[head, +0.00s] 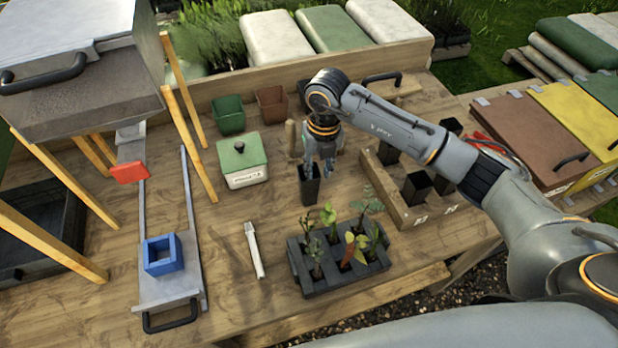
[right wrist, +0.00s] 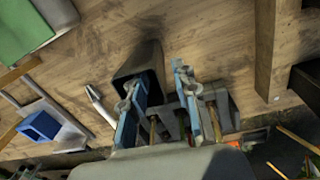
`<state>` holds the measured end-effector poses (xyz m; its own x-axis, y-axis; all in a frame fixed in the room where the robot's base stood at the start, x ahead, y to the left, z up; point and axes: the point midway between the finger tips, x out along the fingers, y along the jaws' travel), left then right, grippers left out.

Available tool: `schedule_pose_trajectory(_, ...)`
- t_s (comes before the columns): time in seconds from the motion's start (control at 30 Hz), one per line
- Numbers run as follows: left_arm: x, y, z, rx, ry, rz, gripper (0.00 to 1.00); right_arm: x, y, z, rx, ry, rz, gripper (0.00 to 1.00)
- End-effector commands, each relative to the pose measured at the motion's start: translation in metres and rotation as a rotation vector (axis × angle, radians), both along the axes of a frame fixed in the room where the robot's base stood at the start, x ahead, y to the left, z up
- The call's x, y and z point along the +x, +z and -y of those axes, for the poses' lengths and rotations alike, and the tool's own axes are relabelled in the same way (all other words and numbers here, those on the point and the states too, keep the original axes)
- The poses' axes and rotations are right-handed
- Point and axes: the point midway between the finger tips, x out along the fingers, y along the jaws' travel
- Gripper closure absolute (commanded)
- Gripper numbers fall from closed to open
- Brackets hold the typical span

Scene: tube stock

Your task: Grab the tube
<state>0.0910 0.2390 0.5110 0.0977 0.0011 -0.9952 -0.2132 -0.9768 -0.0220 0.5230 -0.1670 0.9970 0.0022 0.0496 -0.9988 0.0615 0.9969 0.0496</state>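A black square tube (head: 309,188) stands upright on the wooden bench, right below my right gripper (head: 319,168). In the right wrist view the same dark tube (right wrist: 146,62) lies ahead of the fingers. My right gripper (right wrist: 157,95) has its fingers spread apart. One finger overlaps the tube's top in the picture and the other is to its right; whether either touches the tube is unclear. More black square tubes stand at the wooden rack (head: 398,212) on the right, such as one tube (head: 416,190) near its front. My left gripper is not in view.
A black tray of seedlings (head: 308,288) sits in front of the tube. A white tool (head: 254,250) lies to its left. A green-lidded box (head: 243,165), green pot (head: 228,115) and terracotta pot (head: 271,104) stand behind. A blue square frame (head: 163,255) sits on a metal slide at left.

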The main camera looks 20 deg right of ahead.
Motion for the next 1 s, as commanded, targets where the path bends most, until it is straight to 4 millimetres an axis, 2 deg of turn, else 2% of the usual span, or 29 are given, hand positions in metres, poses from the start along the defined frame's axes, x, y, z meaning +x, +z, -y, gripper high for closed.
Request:
schedule_pose_trajectory(0.13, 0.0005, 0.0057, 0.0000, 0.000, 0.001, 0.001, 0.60, 0.0000, -0.0123, -0.0006, 0.000, 0.000, 0.000, 0.71)
schedule_pose_trajectory(0.37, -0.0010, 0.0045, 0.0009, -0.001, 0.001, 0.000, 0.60, 0.0004, -0.0143, -0.0006, 0.000, 0.001, 0.002, 0.71)
schedule_pose_trajectory(0.5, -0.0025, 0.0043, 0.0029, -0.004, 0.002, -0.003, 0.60, 0.0003, -0.0140, -0.0006, 0.000, 0.001, 0.002, 0.99)
schedule_pose_trajectory(1.0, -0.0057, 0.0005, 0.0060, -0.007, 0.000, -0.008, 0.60, 0.0007, -0.0113, -0.0006, 0.001, 0.001, 0.003, 1.00)
